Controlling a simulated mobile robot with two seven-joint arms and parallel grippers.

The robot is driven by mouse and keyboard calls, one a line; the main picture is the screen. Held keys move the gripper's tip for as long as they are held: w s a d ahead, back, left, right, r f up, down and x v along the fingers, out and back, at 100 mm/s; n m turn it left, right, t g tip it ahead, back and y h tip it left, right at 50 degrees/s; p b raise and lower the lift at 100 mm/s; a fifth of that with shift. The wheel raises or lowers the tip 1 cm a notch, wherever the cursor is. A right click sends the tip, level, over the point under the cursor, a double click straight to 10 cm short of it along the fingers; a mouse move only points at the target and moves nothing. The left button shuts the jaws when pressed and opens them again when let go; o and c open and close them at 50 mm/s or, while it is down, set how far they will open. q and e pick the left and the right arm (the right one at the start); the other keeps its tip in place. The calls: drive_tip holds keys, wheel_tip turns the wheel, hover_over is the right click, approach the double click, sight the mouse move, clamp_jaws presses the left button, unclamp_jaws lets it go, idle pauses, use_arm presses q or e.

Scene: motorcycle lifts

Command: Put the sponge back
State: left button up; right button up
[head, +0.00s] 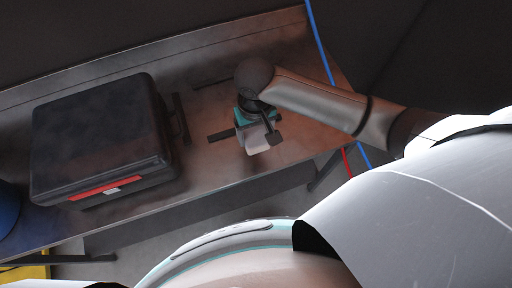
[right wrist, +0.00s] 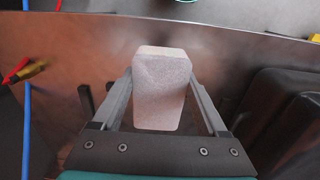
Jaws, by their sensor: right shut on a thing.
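The sponge is a pale pinkish-white block. In the right wrist view the sponge (right wrist: 162,92) stands between the two fingers of my right gripper (right wrist: 162,80), which is shut on its sides. In the head view the sponge (head: 259,139) shows just below the dark wrist of my right gripper (head: 257,128), over the front part of the brown metal bench top (head: 215,172). I cannot tell whether the sponge touches the bench. My left gripper is not in view.
A black case (head: 98,135) with a red label lies to the left on the bench. Dark flat bars lie between it and my gripper. A blue cable (head: 320,40) and a red cable (head: 347,163) run at the bench's right end.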

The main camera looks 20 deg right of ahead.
wheel_tip(320, 180, down, 9)
drive_tip(key=shift+f+b, duration=0.2)
drive_tip(key=shift+b, duration=0.5)
drive_tip(key=o, duration=1.1)
drive_tip(key=shift+f, duration=0.15)
wheel_tip(320, 180, up, 12)
drive_tip(key=shift+r+p, duration=0.2)
drive_tip(key=shift+p, duration=0.85)
